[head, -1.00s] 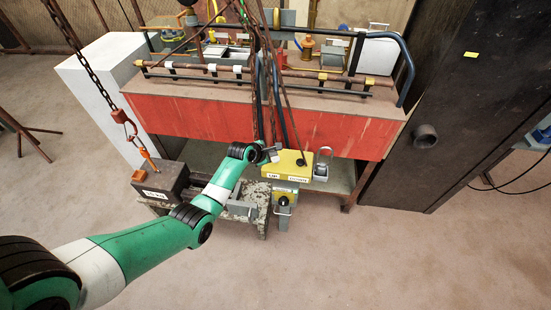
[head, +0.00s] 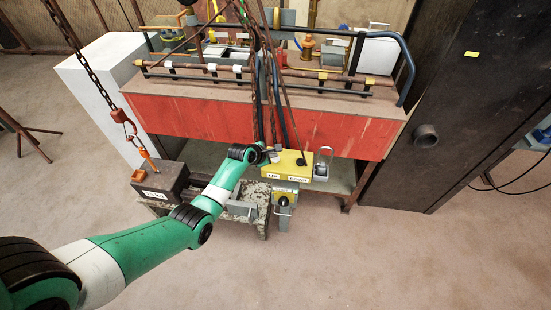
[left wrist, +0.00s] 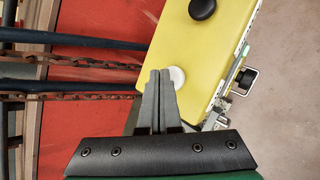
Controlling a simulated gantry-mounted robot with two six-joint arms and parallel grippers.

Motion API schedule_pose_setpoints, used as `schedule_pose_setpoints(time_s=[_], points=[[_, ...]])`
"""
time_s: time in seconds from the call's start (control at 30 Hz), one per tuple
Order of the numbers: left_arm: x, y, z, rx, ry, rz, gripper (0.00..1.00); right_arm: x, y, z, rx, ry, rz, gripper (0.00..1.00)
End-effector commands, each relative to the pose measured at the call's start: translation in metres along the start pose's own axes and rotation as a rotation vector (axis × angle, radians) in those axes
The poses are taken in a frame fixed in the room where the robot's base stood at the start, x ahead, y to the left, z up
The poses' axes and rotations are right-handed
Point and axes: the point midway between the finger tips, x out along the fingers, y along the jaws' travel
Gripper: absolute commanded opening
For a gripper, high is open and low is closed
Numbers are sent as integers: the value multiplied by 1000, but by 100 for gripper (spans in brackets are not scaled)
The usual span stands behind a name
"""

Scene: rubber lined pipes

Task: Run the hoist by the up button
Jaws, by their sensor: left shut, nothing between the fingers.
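A yellow control box (head: 290,167) with labels on its front hangs in front of the red bench. The left wrist view shows its yellow face (left wrist: 205,45) with a black button (left wrist: 202,9) and a white button (left wrist: 176,77). My left gripper (left wrist: 160,72) is shut and empty, its fingertips right beside the white button; I cannot tell whether they touch it. In the head view the left gripper (head: 272,155) is at the box's left end. The hoist chain (head: 88,70) runs down to an orange hook (head: 125,118) above a dark labelled block (head: 160,181). My right gripper is not in view.
The dark block rests on a worn low stand (head: 250,208). The red bench (head: 200,117) carries pipes and fittings behind the box, and rusty chains hang close to the gripper. A dark steel cabinet (head: 460,110) stands right. The floor in front is clear.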

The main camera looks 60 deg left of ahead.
Motion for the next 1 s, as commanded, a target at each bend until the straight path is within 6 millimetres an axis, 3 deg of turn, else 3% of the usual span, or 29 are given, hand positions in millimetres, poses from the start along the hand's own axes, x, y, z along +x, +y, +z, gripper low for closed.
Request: schedule_pose_setpoints(time_s=[1.0], points=[[7, -5, -5, 0, 0, 0, 0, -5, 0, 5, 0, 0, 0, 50]])
